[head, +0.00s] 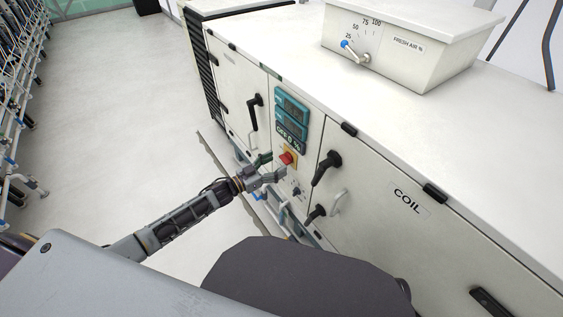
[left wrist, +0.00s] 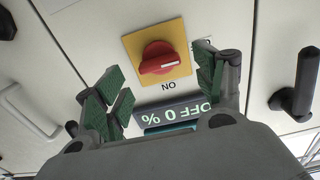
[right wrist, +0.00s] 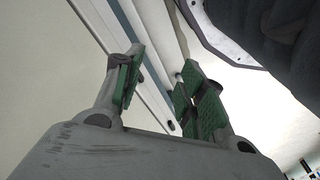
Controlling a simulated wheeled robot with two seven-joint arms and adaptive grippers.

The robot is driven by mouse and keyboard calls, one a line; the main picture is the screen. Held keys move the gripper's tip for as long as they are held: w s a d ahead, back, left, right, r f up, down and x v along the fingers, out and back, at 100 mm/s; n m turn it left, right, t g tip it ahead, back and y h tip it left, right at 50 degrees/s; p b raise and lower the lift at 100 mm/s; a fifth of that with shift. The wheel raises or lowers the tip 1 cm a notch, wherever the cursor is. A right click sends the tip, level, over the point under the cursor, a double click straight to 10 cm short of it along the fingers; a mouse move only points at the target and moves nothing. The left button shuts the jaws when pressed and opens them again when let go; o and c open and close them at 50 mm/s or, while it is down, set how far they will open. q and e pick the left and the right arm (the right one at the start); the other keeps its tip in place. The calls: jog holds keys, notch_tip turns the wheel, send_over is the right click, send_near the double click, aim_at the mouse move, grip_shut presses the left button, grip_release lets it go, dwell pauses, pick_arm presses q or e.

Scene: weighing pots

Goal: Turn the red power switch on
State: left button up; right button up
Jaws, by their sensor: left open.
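The red power switch (head: 286,158) is a rotary knob on a yellow plate on the front panel of the white cabinet. In the left wrist view the red knob (left wrist: 160,60) sits on its yellow plate (left wrist: 133,42), with the word ON, seen upside down, at one edge. The display beside it reads OFF 0 %. My left gripper (head: 268,172) is open just in front of the switch; its green-padded fingers (left wrist: 158,88) stand on either side, apart from the knob. My right gripper (right wrist: 158,88) is open and empty, away from the panel.
Black door handles (head: 327,166) stick out right of the switch, and another handle (head: 254,112) stands to its left. Teal displays (head: 291,117) sit above it. A box with a blue-tipped fresh air lever (head: 356,51) is on top. Open floor (head: 110,110) lies to the left.

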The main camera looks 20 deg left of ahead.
aim_at(282, 160)
pick_arm(q)
jog(key=shift+x, duration=0.8)
jog(key=shift+b+x, duration=0.3)
jog(key=shift+x, duration=0.55)
pick_arm(e)
jog(key=shift+w+a+r, duration=0.1)
jog(key=shift+w+r, duration=0.25)
jog(key=shift+r, duration=0.25)
pick_arm(q)
jog(key=c, duration=1)
pick_arm(e)
jog(key=shift+f, duration=0.15)
